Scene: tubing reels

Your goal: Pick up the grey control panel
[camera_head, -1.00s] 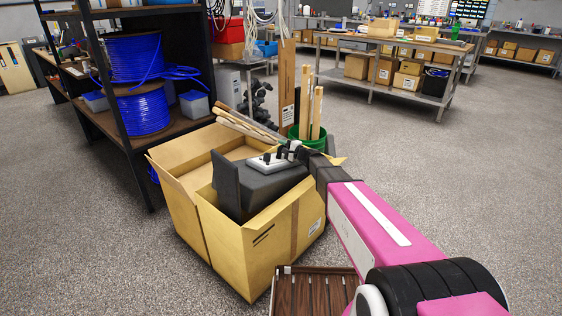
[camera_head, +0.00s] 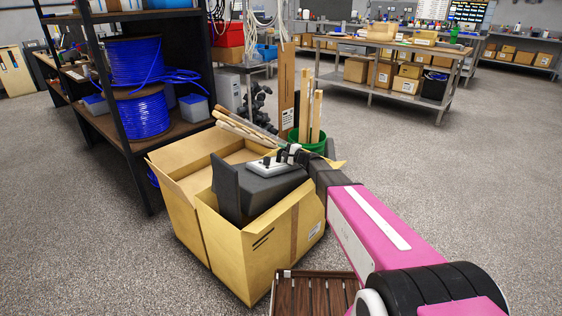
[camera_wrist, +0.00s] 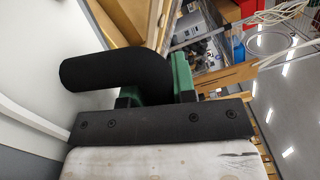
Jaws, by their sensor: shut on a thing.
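The grey control panel (camera_head: 268,166), a pale plate with black knobs, lies over a dark grey block (camera_head: 262,190) in an open cardboard box (camera_head: 250,262). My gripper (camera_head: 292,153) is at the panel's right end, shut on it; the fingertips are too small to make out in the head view. In the wrist view, my gripper's green fingers (camera_wrist: 158,88) are close around a thick, bent black part (camera_wrist: 115,72), seemingly a knob or handle of the panel. A pale surface (camera_wrist: 30,65) fills the left there. The exact contact is hidden.
A shelf with blue tubing reels (camera_head: 142,112) stands left of the box. Wooden poles lean behind it, some in a green bucket (camera_head: 312,142). A brown slatted crate (camera_head: 312,292) is in front. A workbench (camera_head: 400,45) stands behind; the floor to the right is free.

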